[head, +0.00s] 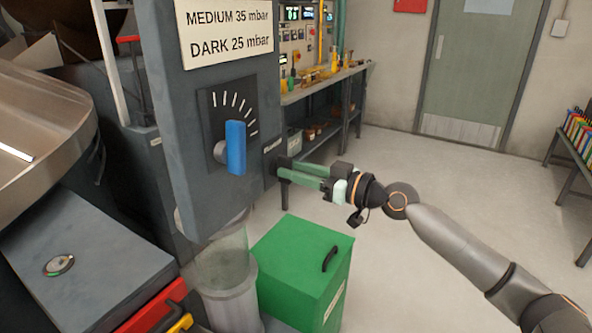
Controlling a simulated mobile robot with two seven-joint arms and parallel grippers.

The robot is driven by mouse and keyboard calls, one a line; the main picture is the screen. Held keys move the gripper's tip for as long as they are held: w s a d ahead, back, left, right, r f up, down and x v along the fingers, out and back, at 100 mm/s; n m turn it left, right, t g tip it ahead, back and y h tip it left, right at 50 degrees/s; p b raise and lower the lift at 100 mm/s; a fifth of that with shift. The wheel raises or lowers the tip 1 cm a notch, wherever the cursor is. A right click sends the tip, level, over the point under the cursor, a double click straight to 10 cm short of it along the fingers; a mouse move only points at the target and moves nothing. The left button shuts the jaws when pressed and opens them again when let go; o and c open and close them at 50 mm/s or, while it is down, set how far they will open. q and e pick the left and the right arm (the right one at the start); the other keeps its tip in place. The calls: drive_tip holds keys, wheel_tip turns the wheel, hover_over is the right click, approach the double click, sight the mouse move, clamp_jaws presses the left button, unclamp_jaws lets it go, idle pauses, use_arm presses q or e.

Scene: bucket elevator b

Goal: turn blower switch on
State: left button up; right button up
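A dark grey cabinet (180,110) stands at the left, with its narrow side face toward the right. A small label that seems to read BLOWER (273,146) is on that side face. The blower switch itself cannot be made out; a dark part near the label merges with my fingertips. My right gripper (282,168) comes in from the right, its green fingers pointing left at the side face just below the label. The tips are at or very close to the face; contact and finger gap are unclear. My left gripper is out of view.
A blue-handled dial (236,148) is on the cabinet front below a pressure sign (225,30). A green box (300,262) and a clear cylinder (222,262) stand below. A workbench (325,82) is behind. Open floor lies to the right.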

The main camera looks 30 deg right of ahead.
clamp_jaws()
idle(0.5)
drive_tip(key=m, duration=0.3)
drive_tip(key=shift+m, duration=0.3)
drive_tip(key=shift+w+d+f+m+p, duration=0.1)
drive_tip(key=shift+m+p, duration=1.1)
drive_tip(key=shift+m, duration=1.15)
drive_tip(key=shift+d+f+m+p, duration=0.1)
drive_tip(key=shift+m+p, duration=1.15)
drive_tip(key=shift+m, duration=1.15)
drive_tip(key=shift+w+d+f+m+p, duration=0.1)
drive_tip(key=shift+m+p, duration=1.1)
drive_tip(key=shift+m, duration=1.15)
